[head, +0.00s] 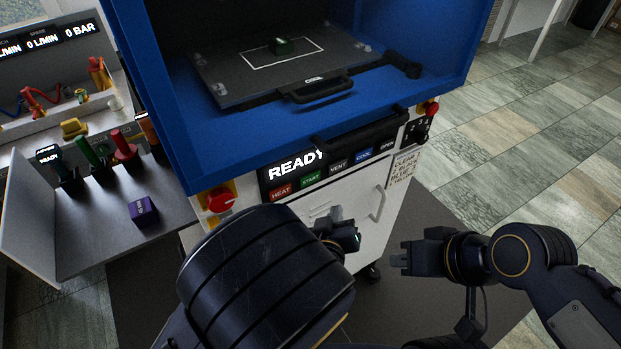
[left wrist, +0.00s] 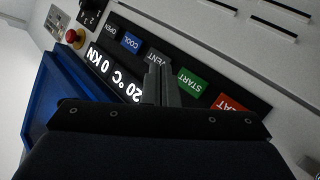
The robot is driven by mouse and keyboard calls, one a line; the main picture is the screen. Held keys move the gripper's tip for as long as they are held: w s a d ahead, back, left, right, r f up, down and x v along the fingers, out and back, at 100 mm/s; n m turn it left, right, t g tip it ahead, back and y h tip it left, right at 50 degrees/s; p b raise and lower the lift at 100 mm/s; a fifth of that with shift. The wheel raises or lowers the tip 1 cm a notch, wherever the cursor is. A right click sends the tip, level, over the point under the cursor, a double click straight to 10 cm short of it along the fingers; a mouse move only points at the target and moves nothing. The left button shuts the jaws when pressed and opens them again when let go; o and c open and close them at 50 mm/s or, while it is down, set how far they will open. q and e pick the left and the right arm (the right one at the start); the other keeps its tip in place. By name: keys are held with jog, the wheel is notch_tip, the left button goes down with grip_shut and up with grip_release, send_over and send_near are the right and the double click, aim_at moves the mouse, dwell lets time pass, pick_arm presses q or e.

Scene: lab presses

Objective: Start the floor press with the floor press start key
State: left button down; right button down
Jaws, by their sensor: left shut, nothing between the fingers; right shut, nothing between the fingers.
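The floor press (head: 371,168) is a blue and white cabinet with a lit display reading READY. Below the display is a row of keys. The green START key (head: 311,178) lies between the red HEAT key (head: 281,191) and the dark VENT key (head: 338,166). My left gripper (head: 336,214) is shut and empty, below the key row in the head view. In the left wrist view its fingers (left wrist: 160,82) overlap the VENT key, beside the uncovered START key (left wrist: 191,84); contact cannot be told. My right gripper (head: 398,260) is shut and empty, right of the press front.
A blue COOL key (head: 363,155) and an OPEN key sit further right. A red knob (head: 220,202) is left of the panel. A black handle (head: 362,131) juts out above the keys. A bench with coloured tools and a purple box (head: 143,210) stands left.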

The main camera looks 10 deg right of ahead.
pick_arm(q)
send_near(318, 179)
jog(key=w+d+f, duration=0.2)
jog(key=w+d, duration=0.1)
jog(key=shift+w+a+r+b, duration=0.3)
jog(key=shift+w+a+b, duration=0.05)
jog(key=shift+w+b, duration=0.1)
dwell(1.7)
jog(key=shift+w+a+f+b, duration=0.1)
jog(key=shift+w+b, duration=0.15)
jog(key=shift+b, duration=0.15)
jog(key=shift+w, duration=0.1)
